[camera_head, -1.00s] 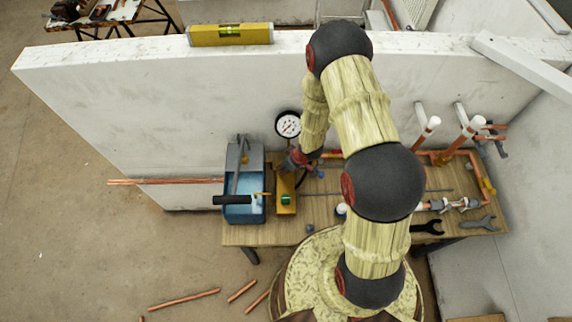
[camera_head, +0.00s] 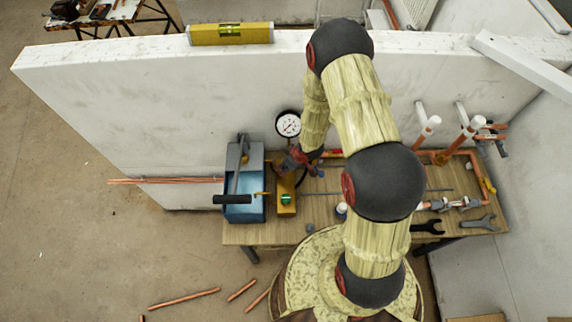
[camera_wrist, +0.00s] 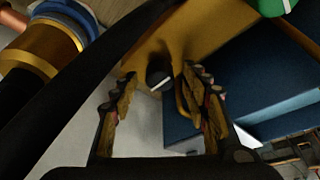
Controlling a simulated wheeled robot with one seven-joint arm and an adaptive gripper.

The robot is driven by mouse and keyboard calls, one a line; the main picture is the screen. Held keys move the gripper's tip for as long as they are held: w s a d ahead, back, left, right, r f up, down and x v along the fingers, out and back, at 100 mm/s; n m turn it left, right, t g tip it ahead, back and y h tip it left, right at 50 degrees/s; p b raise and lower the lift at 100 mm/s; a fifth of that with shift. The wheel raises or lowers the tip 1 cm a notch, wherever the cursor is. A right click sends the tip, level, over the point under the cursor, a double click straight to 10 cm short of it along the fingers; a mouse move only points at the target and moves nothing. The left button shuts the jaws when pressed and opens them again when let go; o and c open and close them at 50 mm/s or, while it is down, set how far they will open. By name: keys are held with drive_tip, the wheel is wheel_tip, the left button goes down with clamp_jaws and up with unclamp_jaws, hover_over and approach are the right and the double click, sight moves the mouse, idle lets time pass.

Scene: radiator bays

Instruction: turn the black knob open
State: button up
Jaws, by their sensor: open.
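The black knob (camera_wrist: 158,76) is small and round, with a white line on it. It sits on a yellow-brown block (camera_wrist: 205,25), which is also in the head view (camera_head: 287,208). In the wrist view my gripper (camera_wrist: 157,82) is open, with one finger on each side of the knob; I cannot tell whether either finger touches it. In the head view my gripper (camera_head: 293,162) is over the far end of the block, and the black knob is hidden there. A green knob (camera_head: 286,199) is on the near end of the block.
A blue tank (camera_head: 243,208) with a grey lever and black handle stands left of the block. A pressure gauge (camera_head: 288,124) stands behind. A black hose (camera_wrist: 75,85) crosses close by in the wrist view. Wrenches (camera_head: 478,222) and copper pipes are to the right on the bench.

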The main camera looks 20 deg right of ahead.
drive_tip(key=v, duration=1.1)
drive_tip(key=shift+s+r, duration=0.15)
drive_tip(key=shift+r, duration=0.2)
drive_tip(key=shift+d, duration=0.1)
drive_tip(key=s+d+m+g+h, duration=0.1)
drive_tip(key=s+d+g+h, duration=0.1)
drive_tip(key=s+d, duration=0.4)
drive_tip(key=s+d+r+m+g+h+b, duration=0.2)
drive_tip(key=s+d+r+b, duration=0.15)
drive_tip(key=r, duration=0.25)
drive_tip(key=s+a+r+m+t+y+b, duration=0.2)
drive_tip(key=s+a+r+t+b, duration=0.3)
drive_tip(key=s+a+r+b, duration=0.3)
drive_tip(key=a+r+b, duration=0.4)
drive_tip(key=b, duration=0.5)
drive_tip(key=shift+s+r+m+t+b, duration=0.15)
drive_tip(key=shift+r+m+t+b, duration=0.15)
drive_tip(key=shift+t+b, duration=0.1)
